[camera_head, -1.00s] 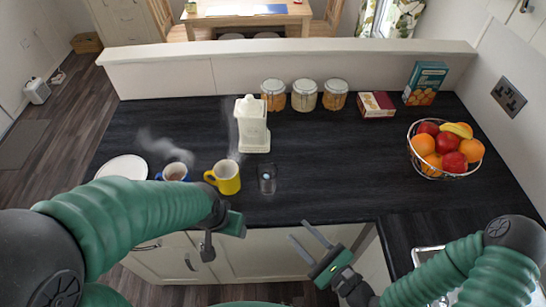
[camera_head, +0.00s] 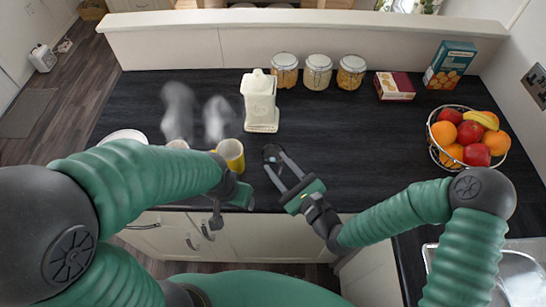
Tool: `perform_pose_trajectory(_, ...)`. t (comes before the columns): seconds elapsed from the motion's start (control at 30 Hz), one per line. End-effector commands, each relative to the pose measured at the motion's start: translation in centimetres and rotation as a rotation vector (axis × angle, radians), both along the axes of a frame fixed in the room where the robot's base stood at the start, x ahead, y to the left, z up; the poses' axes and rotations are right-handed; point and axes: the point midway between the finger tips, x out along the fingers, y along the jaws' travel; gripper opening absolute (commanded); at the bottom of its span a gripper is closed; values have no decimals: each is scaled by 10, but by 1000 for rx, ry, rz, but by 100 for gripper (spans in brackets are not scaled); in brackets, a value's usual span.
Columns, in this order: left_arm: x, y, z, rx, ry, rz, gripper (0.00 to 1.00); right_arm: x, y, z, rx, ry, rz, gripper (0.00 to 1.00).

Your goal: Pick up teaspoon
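No teaspoon can be made out in the head view. My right gripper (camera_head: 273,160) is open, its two fingers reaching over the front of the dark counter (camera_head: 350,130). A small dark glass (camera_head: 271,150) is by its fingertips, partly covered by them; I cannot tell whether they touch it or what it holds. A yellow mug (camera_head: 231,150) stands just left of these fingertips, partly hidden by my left arm. My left gripper (camera_head: 216,217) is low at the counter's front edge, seen edge-on, so its opening is unclear.
A second mug (camera_head: 177,145) and a white plate (camera_head: 123,134) are mostly behind my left arm. A cream canister (camera_head: 261,100), glass jars (camera_head: 318,72), a red box (camera_head: 394,86), a teal box (camera_head: 450,65) and a wire fruit bowl (camera_head: 468,137) stand farther back. Mid-right counter is clear.

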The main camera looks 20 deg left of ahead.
Motion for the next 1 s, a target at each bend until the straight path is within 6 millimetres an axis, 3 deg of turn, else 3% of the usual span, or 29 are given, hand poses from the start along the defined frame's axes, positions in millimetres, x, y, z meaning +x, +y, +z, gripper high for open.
perform_pose_trajectory(0.17,0,0,8,0,0,0,64,18,24,1,-1,0,2,38)
perform_pose_trajectory(0.4,0,0,7,0,0,0,64,21,26,-1,0,1,0,38)
perform_pose_trajectory(0.7,0,0,7,0,0,0,64,21,26,-1,0,1,0,0)
perform_pose_trajectory(1.0,0,0,7,0,0,0,64,20,26,-1,-1,2,1,0)
